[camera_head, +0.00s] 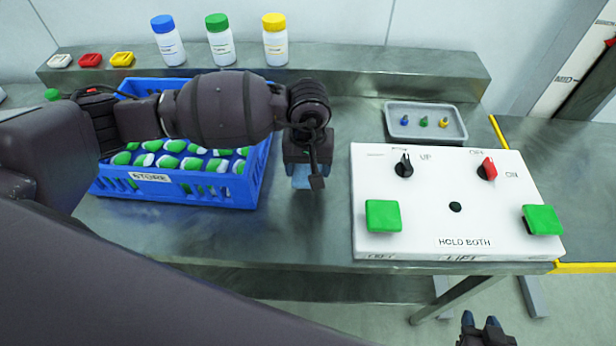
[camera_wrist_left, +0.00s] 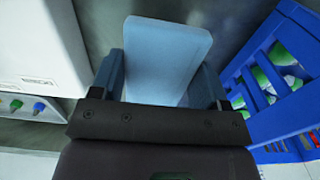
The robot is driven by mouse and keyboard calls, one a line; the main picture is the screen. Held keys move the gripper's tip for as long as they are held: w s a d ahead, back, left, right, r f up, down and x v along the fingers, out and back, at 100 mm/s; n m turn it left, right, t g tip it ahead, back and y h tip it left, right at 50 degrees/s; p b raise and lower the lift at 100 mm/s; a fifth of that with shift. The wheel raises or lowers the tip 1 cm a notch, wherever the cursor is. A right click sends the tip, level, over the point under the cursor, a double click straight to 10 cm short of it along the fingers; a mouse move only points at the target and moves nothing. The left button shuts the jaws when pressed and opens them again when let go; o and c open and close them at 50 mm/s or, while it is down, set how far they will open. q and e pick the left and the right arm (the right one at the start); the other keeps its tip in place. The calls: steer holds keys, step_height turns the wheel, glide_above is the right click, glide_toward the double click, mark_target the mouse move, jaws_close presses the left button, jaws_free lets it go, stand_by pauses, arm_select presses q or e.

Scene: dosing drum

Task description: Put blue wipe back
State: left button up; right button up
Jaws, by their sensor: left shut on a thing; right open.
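The blue wipe (camera_wrist_left: 165,55) is a pale blue flat block held between the fingers of my left gripper (camera_wrist_left: 163,88) in the left wrist view. In the head view my left gripper (camera_head: 304,180) points down over the steel table between the blue crate and the white control panel. Only the lower part of the wipe (camera_head: 302,176) shows there, mostly hidden by the gripper. I cannot tell whether the wipe touches the table. My right gripper (camera_head: 482,330) is open and empty at the bottom right, below the table's front edge.
A blue crate (camera_head: 200,193) marked STORE holds several green and white items. The white control panel (camera_head: 455,190) has knobs and two green buttons. A grey tray (camera_head: 403,108) with small pegs stands behind it. Bottles (camera_head: 221,45) and colored blocks (camera_head: 90,60) stand on the back ledge.

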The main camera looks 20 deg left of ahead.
arm_select(q)
step_height(320, 180, down, 4)
steer(key=shift+f, duration=0.35)
arm_select(e)
steer(key=shift+s+d+f, duration=0.1)
steer(key=shift+s+f, duration=0.4)
arm_select(q)
steer(key=shift+f, duration=0.2)
arm_select(e)
steer(key=shift+f, duration=0.15)
